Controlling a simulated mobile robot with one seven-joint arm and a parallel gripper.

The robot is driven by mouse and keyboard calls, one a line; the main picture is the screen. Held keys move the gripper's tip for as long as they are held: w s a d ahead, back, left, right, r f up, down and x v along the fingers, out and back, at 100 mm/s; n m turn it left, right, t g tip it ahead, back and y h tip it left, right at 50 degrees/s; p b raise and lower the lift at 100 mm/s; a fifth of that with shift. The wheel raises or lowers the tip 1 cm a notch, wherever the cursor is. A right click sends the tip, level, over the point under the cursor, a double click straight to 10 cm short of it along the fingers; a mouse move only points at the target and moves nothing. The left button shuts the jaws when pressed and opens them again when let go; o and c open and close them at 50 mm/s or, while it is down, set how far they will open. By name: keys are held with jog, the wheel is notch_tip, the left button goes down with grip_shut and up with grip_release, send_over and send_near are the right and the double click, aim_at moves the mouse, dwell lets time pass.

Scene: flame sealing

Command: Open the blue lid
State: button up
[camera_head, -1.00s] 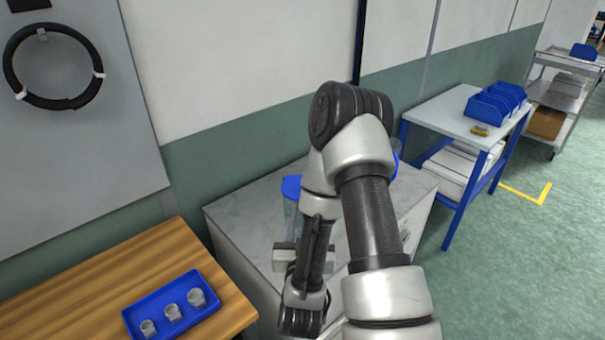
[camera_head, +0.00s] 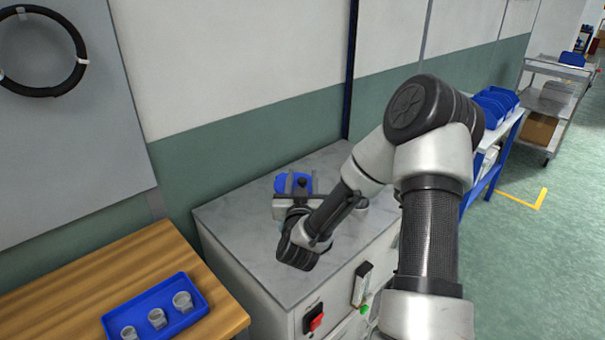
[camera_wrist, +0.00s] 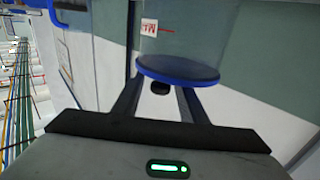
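The blue lid (camera_head: 283,184) is a round disc on the white cabinet at the wall, partly hidden behind my gripper. In the wrist view the lid (camera_wrist: 178,69) sits on a clear container (camera_wrist: 185,35), which appears upside down there. A small dark knob (camera_wrist: 160,88) stands out from the lid. My gripper (camera_wrist: 160,97) is open, its two fingers apart on either side of the knob with gaps showing. In the head view my gripper (camera_head: 301,183) is at the lid. Whether a finger touches the lid is unclear.
The white cabinet (camera_head: 240,222) has a red switch (camera_head: 315,318) on its front. A wooden table (camera_head: 60,290) at lower left holds a blue tray (camera_head: 141,312) with three small cups. A blue-framed table with blue bins (camera_head: 495,105) stands at right.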

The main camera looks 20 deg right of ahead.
aim_at(302, 178)
jog(key=shift+x, duration=1.55)
jog(key=shift+c, duration=0.3)
grip_shut()
